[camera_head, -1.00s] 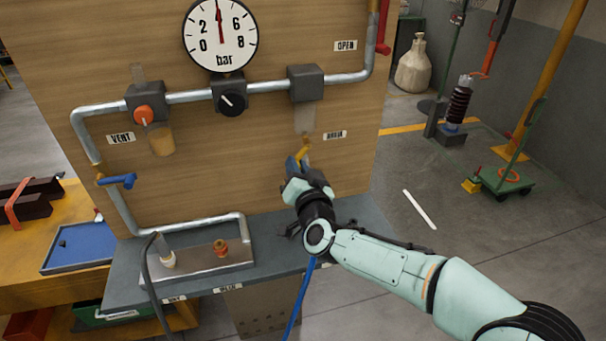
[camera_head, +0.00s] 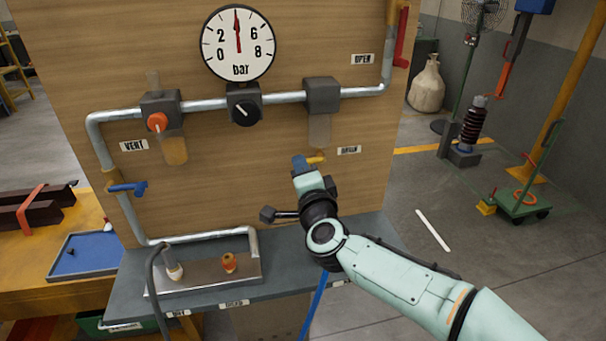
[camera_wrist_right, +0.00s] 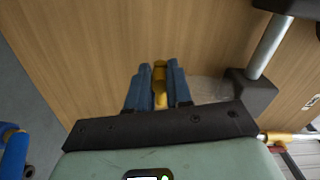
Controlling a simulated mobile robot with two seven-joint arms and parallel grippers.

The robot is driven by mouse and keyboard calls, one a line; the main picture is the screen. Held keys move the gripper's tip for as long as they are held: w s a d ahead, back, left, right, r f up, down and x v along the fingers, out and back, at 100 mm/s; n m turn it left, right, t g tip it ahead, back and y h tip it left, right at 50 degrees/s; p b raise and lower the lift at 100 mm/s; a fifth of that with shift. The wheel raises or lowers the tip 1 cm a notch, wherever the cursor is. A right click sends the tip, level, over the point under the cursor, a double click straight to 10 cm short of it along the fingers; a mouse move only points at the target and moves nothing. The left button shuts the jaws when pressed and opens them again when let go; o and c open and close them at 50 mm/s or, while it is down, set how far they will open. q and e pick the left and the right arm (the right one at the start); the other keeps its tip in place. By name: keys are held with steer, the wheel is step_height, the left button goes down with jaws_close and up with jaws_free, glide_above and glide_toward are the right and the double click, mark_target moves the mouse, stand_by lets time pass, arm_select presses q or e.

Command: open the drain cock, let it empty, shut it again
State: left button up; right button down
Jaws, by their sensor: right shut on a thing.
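The brass-yellow drain cock (camera_head: 317,159) sits below the clear bowl (camera_head: 319,132) of the right-hand unit, beside the DRAIN label (camera_head: 348,150). My right gripper (camera_head: 300,162) is shut on the cock's lever, which lies roughly sideways in the head view. In the right wrist view the yellow lever (camera_wrist_right: 160,88) stands between the two blue fingers of the gripper (camera_wrist_right: 159,80). The bowl looks greyish, and I cannot tell whether liquid is in it. My left gripper is out of view.
The gauge (camera_head: 238,43) needle points nearly straight up. A blue-handled valve (camera_head: 127,188) is at left. The shelf (camera_head: 205,297) below holds a metal tray (camera_head: 205,283).

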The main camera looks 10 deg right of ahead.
steer(key=shift+d+r+m, duration=0.1)
steer(key=shift+r+m, duration=0.3)
steer(key=shift+r, duration=0.2)
steer(key=c, duration=1.1)
jaws_free()
steer(key=shift+c, duration=0.2)
steer(key=shift+o, duration=0.4)
steer(key=shift+f, duration=0.25)
steer(key=s, duration=1.3)
steer(key=shift+s+d+b, duration=0.2)
steer(key=shift+s+b, duration=0.05)
steer(key=shift+b, duration=0.05)
